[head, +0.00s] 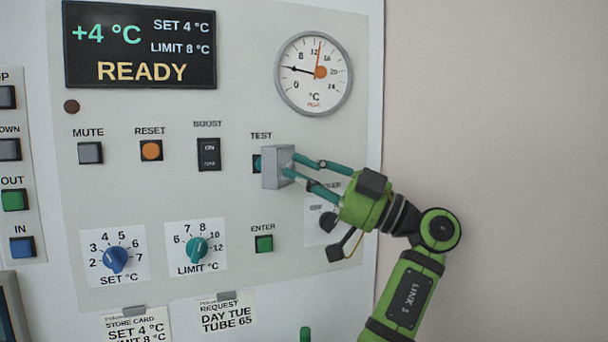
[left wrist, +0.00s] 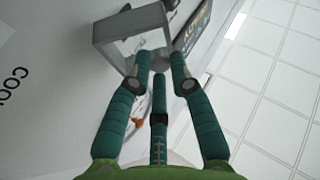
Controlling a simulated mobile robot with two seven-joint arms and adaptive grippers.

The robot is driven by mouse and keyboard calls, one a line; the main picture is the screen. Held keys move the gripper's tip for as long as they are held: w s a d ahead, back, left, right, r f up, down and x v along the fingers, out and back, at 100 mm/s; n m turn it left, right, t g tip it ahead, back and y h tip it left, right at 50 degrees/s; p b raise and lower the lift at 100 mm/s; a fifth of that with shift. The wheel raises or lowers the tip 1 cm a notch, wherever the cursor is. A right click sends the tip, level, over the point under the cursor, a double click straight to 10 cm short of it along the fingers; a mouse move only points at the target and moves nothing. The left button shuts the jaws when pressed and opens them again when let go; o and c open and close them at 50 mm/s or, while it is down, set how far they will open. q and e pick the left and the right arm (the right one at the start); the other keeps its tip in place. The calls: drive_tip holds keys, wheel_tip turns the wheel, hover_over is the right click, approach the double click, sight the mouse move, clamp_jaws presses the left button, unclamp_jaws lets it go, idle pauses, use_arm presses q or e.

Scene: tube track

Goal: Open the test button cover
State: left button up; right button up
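The test button cover (head: 278,167) is a grey box standing out from the panel under the label TEST. In the left wrist view the cover (left wrist: 122,24) is a hollow box just past the fingertips (left wrist: 160,68). Whether the fingers clasp its wall is hidden. My right gripper is not in view.
The grey panel also has a boost switch (head: 209,154), a reset button (head: 151,150), an enter button (head: 264,244), a limit knob (head: 196,249) and a round gauge (head: 314,85). The display (head: 140,45) reads READY. The wall right of the panel is bare.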

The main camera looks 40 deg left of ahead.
use_arm(q)
drive_tip(key=shift+s+r, duration=0.1)
wheel_tip(320, 180, up, 10)
idle(0.6)
drive_tip(key=s+d+f+m+t+p, duration=0.1)
drive_tip(key=d+f+m+t+p, duration=0.2)
drive_tip(key=f+m+t+p, duration=0.45)
drive_tip(key=d+f+m+t+p, duration=0.2)
drive_tip(key=d+f+m+p, duration=0.15)
drive_tip(key=m, duration=0.65)
drive_tip(key=shift+g+y, duration=0.25)
drive_tip(key=shift+y, duration=0.15)
drive_tip(key=p+x, duration=0.2)
drive_tip(key=x, duration=0.1)
drive_tip(key=p+x, duration=0.1)
drive_tip(key=x, duration=0.1)
drive_tip(key=shift+w+a+f+p, duration=0.1)
drive_tip(key=shift+a+f+p, duration=0.15)
drive_tip(key=shift+a+p, duration=0.05)
drive_tip(key=shift+a, duration=0.45)
